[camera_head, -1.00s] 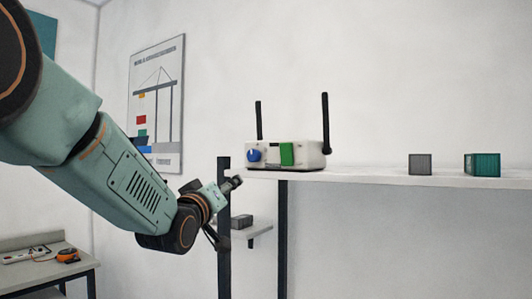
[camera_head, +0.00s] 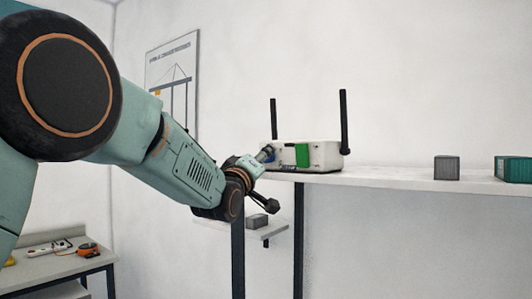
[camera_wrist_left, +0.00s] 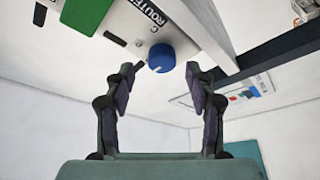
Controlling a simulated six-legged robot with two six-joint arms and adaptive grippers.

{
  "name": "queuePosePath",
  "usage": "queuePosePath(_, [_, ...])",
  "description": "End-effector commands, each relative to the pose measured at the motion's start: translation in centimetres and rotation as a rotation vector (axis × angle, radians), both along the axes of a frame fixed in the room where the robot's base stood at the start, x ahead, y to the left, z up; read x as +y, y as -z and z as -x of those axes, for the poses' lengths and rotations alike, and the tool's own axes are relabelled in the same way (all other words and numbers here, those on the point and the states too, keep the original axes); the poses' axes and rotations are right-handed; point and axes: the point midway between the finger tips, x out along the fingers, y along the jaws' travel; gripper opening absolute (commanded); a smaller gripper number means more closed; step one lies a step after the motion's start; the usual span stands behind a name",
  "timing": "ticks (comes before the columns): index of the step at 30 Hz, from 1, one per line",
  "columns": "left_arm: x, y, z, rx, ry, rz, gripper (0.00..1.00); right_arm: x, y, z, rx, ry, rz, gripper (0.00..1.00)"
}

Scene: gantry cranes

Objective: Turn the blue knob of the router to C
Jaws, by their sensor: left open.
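The router (camera_head: 325,154) is a white box with two black antennas and a green block (camera_head: 303,155) on its front, standing on a white shelf. Its blue knob (camera_wrist_left: 161,58) shows in the left wrist view, with a small pale mark at its lower left edge and the letter C printed above it. In the head view the knob is mostly hidden by my left gripper (camera_head: 266,153), which is close in front of the router's left end. In the wrist view my left gripper (camera_wrist_left: 161,70) is open, its fingertips either side of the knob; contact cannot be told.
The shelf (camera_head: 390,174) also holds a grey container (camera_head: 446,168) and a teal container (camera_head: 514,169) farther right, with clear shelf between. A bench (camera_head: 60,258) stands at lower left.

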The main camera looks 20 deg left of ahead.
Motion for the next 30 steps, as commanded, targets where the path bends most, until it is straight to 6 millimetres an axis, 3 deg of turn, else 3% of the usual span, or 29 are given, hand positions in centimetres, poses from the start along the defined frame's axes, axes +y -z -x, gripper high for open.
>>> queuePosePath(9, [-0.3,-0.8,-2.8,0.0,0.002,0.001,0.55,0.0,-1.2,0.0,-0.001,0.0,0.0,0.0])
queuePosePath(19, [-0.3,-0.7,-3.1,0.001,0.002,0.0,0.55,0.0,-1.2,0.0,-0.001,0.0,0.0,0.0])
queuePosePath(30, [-0.3,-0.7,-3.1,0.001,0.002,0.0,0.25,0.0,-1.2,0.0,-0.001,0.0,0.0,0.0])
